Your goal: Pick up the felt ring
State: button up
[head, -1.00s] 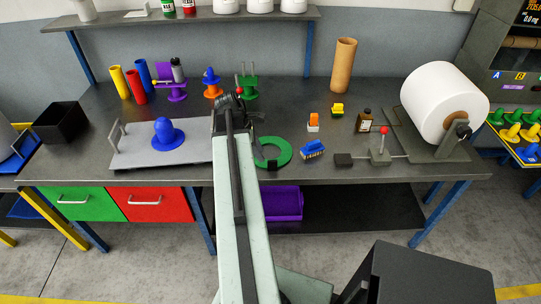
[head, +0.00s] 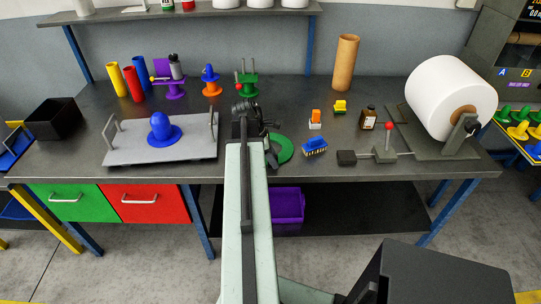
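The felt ring (head: 284,149) is a flat green ring lying on the grey workbench. Its left part is hidden behind my arm, and only its right side shows. My gripper (head: 262,126) is dark and sits at the end of my pale green arm, above and a little behind the ring in the picture. The fingers are small and partly hidden by the wrist, so I cannot tell whether they are open or touching anything.
A grey tray (head: 190,149) with a blue knob (head: 161,127) lies left of my arm. A blue brush (head: 314,147) lies just right of the ring. A lever device (head: 385,152), a brown bottle (head: 368,118) and a large white roll (head: 449,88) stand further right.

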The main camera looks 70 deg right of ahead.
jog(key=shift+r, duration=0.1)
grip_shut()
notch_tip(320, 180, up, 10)
jog(key=p, duration=1)
jog(key=shift+r, duration=0.15)
jog(key=shift+f, duration=0.2)
